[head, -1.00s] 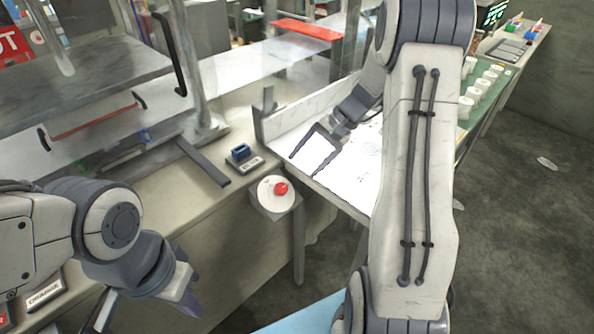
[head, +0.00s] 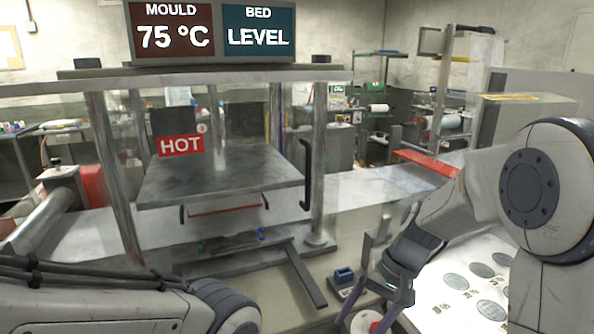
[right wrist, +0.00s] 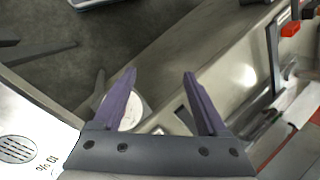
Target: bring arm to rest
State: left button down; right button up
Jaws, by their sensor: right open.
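My right arm reaches in from the right of the head view. Its gripper (head: 368,316) points down, open and empty, over the bench edge by the lit panel (head: 440,295). The two purple fingers are spread apart in the right wrist view (right wrist: 160,76), with nothing between them. A white round base with a red button (head: 376,327) is partly hidden by the fingers at the bottom of the head view. My left arm lies along the lower left of the head view; its gripper is out of the picture.
A press with a grey metal plate (head: 220,172) and a red HOT sign (head: 181,145) stands in front. Its screens read "MOULD 75 °C" (head: 173,35) and "BED LEVEL" (head: 258,34). A dark bar (head: 306,277) juts forward.

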jog(key=s+a+r+n+h, duration=0.1)
jog(key=s+a+n, duration=0.1)
jog(key=s, duration=0.4)
jog(key=s+a+r+n+h, duration=0.1)
jog(key=s+a+n, duration=0.2)
jog(key=s+n, duration=0.2)
jog(key=s+a+r+n+h+p, duration=0.1)
jog(key=s+a+n, duration=0.2)
jog(key=s, duration=0.5)
jog(key=shift+n+t+h, duration=0.4)
jog(key=shift+n, duration=0.1)
jog(key=shift+a, duration=0.1)
